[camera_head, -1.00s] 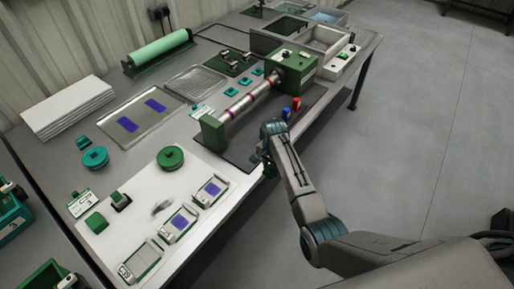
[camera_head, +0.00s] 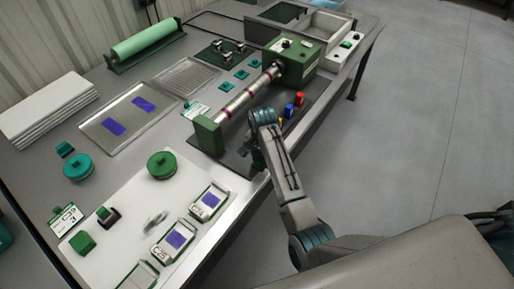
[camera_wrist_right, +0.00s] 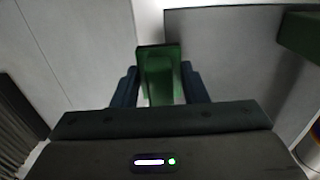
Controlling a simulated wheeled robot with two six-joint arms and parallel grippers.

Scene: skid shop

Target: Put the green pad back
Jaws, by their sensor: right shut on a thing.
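My right gripper (camera_wrist_right: 160,85) is shut on a green block-like thing, the green pad (camera_wrist_right: 158,72), which sticks out between the two dark fingers in the right wrist view. In the head view my right gripper (camera_head: 258,158) is over the front edge of the bench, beside the dark mat under the roller machine. The pad is hidden or too small to make out there. A similar green block (camera_head: 82,242) lies on the white board at the lower left. My left gripper is not in view.
The roller machine (camera_head: 295,62) stands just behind my right gripper. Red (camera_head: 299,98) and blue (camera_head: 289,110) upright pieces stand close to my arm. The white board (camera_head: 125,205) holds several printed frames, a green round lid (camera_head: 162,163) and a dark holder (camera_head: 108,215). Open floor lies right.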

